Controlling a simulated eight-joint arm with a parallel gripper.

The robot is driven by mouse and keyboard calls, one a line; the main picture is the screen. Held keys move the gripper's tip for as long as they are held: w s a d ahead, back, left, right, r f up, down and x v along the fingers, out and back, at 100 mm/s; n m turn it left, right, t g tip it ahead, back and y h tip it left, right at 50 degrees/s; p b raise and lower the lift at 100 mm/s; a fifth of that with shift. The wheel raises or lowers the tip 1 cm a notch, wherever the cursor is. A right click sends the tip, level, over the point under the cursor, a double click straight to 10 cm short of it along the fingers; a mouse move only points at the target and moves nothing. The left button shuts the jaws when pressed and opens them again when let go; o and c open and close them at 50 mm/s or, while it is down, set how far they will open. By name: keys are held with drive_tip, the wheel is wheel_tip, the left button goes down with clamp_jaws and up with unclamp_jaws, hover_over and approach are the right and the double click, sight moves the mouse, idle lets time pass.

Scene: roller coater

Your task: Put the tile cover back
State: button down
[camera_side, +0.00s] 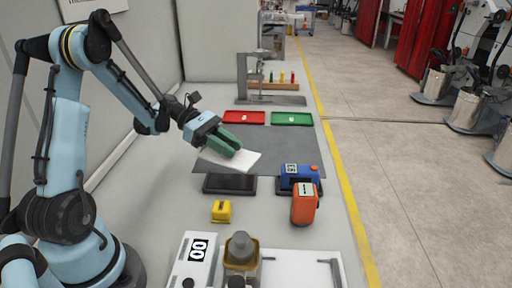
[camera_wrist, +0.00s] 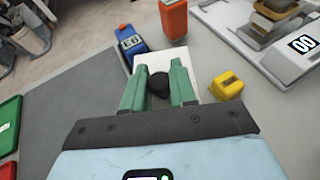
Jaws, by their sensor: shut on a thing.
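My gripper (camera_side: 228,144), with two green fingers, is shut on a white flat plate with a dark round knob, which looks like the tile cover (camera_side: 241,162). In the wrist view the plate (camera_wrist: 165,60) lies beyond the fingers (camera_wrist: 157,88), with the dark knob (camera_wrist: 158,84) between them. In the side view the plate is tilted, its right end lower, and appears raised above the grey mat. A dark flat slab or tray (camera_side: 230,184) lies just in front of it on the table; the wrist view does not clearly show it.
A blue device (camera_side: 300,174) and an orange device (camera_side: 304,204) stand right of the slab. A yellow block (camera_side: 221,211) and a white machine (camera_side: 197,262) are nearer. Red (camera_side: 244,117) and green (camera_side: 291,118) trays lie behind. The grey mat (camera_side: 290,145) has free room.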

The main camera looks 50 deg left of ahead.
hover_over(230, 180)
drive_tip(key=shift+d+f, duration=0.15)
drive_tip(key=shift+f, duration=3.15)
drive_tip(key=shift+f, duration=0.55)
drive_tip(key=c, duration=0.8)
unclamp_jaws()
